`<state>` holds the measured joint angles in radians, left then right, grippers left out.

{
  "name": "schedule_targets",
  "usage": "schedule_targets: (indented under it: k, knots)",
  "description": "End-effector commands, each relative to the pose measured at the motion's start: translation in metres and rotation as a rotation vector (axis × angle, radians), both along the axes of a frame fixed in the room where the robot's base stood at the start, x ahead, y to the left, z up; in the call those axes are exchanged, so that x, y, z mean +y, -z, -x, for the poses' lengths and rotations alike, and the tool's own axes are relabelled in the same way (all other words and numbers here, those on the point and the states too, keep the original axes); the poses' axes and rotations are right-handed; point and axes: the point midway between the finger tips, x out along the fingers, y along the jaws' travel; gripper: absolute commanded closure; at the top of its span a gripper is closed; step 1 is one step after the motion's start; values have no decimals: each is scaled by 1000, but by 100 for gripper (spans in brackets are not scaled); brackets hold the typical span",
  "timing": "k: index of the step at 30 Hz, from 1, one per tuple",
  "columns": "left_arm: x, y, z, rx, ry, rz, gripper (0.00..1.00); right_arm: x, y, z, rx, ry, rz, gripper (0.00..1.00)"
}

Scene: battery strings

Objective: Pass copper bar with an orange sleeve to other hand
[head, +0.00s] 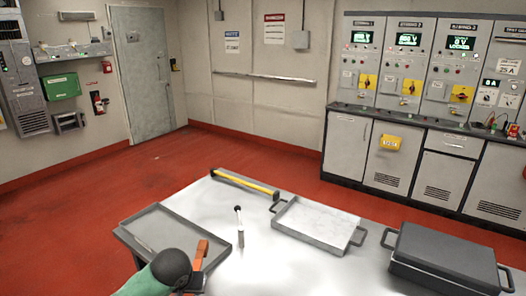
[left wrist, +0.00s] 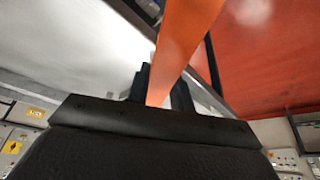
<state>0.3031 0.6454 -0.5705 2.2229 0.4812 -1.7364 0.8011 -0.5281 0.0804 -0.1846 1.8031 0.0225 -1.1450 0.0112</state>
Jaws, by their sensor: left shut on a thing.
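The copper bar with an orange sleeve (head: 201,252) stands up at a tilt near the front edge of the table. My left gripper (head: 190,276) is shut on it at the bottom of the head view. In the left wrist view the orange sleeve (left wrist: 186,38) runs up and away from between the two dark fingers of my left gripper (left wrist: 162,92). No bare copper is clearly visible. My right gripper is in neither view.
The white table (head: 262,235) holds a grey tray (head: 160,210) at left, a marble-lined tray (head: 338,212), a dark lidded case (head: 445,250) at right, a yellow-and-black bar (head: 245,183) at the back and a small black-tipped tool (head: 239,222). The middle front of the table is clear.

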Motion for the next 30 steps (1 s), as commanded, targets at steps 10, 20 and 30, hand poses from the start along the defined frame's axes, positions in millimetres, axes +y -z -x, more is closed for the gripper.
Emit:
schedule_targets:
  k: [10,20,30]
  knots:
    - [0,-1,-1,-1,1,1,100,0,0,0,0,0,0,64]
    - [-22,-22,-18,-4,85,3,100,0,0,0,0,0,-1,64]
    - [-62,-59,-47,-5,243,2,100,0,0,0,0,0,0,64]
